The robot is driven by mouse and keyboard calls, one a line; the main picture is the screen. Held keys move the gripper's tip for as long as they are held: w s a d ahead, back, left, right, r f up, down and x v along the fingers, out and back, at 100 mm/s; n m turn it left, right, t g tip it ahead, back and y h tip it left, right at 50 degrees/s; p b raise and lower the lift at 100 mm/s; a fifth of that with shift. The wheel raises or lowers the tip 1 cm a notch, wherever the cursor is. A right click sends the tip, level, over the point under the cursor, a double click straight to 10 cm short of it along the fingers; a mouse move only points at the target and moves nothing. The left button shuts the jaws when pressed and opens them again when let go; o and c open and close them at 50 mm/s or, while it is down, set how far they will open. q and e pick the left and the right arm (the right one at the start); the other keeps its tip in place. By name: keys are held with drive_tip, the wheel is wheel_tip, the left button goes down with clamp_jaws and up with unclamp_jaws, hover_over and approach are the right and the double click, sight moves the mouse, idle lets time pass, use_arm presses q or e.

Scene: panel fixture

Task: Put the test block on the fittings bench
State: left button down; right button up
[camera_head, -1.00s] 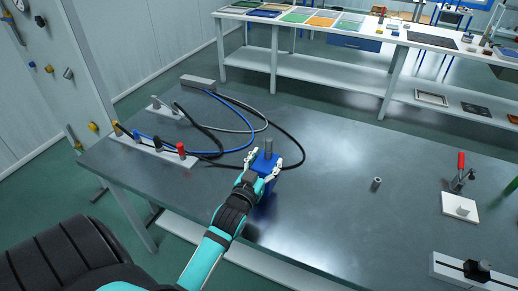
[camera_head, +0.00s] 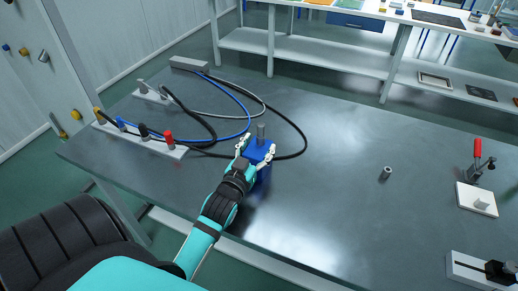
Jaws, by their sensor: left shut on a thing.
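The test block appears to be the blue block (camera_head: 259,150) with a grey metal pin (camera_head: 261,131) standing up from its top. My left gripper (camera_head: 256,148) is shut on the blue block, with a finger on either side of it. The block is at the dark metal bench (camera_head: 330,190), near its front edge; I cannot tell whether it touches the top or is just above it. The gripper and wrist hide part of the block's near side. My right gripper is not in view. Which surface is the fittings bench is not marked in view.
Cables with coloured plugs run from a white strip (camera_head: 140,138) to a grey bar (camera_head: 189,63), looping behind the block. A small grey cylinder (camera_head: 386,173) stands to the right. A red-handled clamp (camera_head: 479,160) and white plate (camera_head: 476,199) are further right. A shelved bench (camera_head: 310,55) stands behind.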

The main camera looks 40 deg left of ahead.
use_arm(q)
drive_tip(key=shift+s+d+r, duration=0.1)
drive_tip(key=shift+s, duration=0.05)
drive_tip(key=shift+c, duration=1.9)
unclamp_jaws()
drive_tip(key=shift+f, duration=0.2)
drive_tip(key=shift+r, duration=0.1)
drive_tip(key=shift+s+r, duration=0.1)
drive_tip(key=b+v, duration=0.1)
drive_tip(key=v, duration=1)
drive_tip(key=shift+s+d, duration=0.15)
drive_tip(key=shift+s, duration=0.2)
